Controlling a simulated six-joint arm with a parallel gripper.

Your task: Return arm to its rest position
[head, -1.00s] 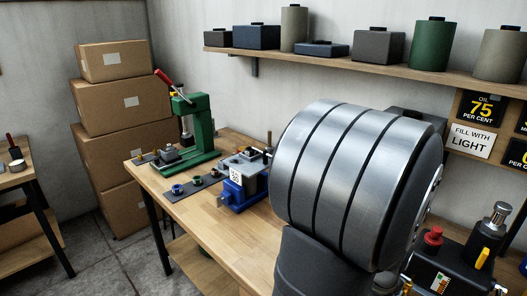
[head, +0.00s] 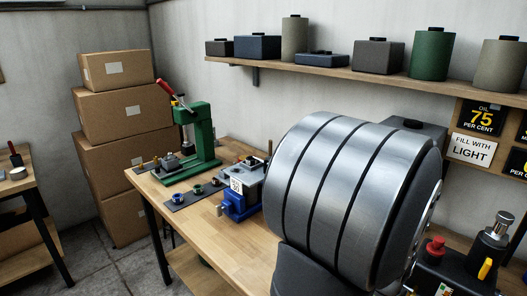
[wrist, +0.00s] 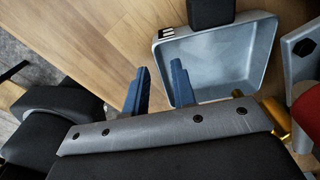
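My gripper (wrist: 160,66) shows in the wrist view as two blue fingers standing apart, with bare wood visible between them and nothing held. The fingers are above a wooden surface (wrist: 95,55), and the right finger overlaps the near left edge of a grey open tray (wrist: 262,50). In the head view a large banded grey link of my own arm fills the middle right and hides part of the bench. My gripper cannot be seen in the head view.
The wooden bench (head: 215,240) carries a green press (head: 203,135) and a blue vise (head: 240,205). A black unit with a red knob (head: 433,248) stands at the lower right. A wall shelf (head: 300,66) holds several containers. Stacked cartons (head: 118,117) stand at the left.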

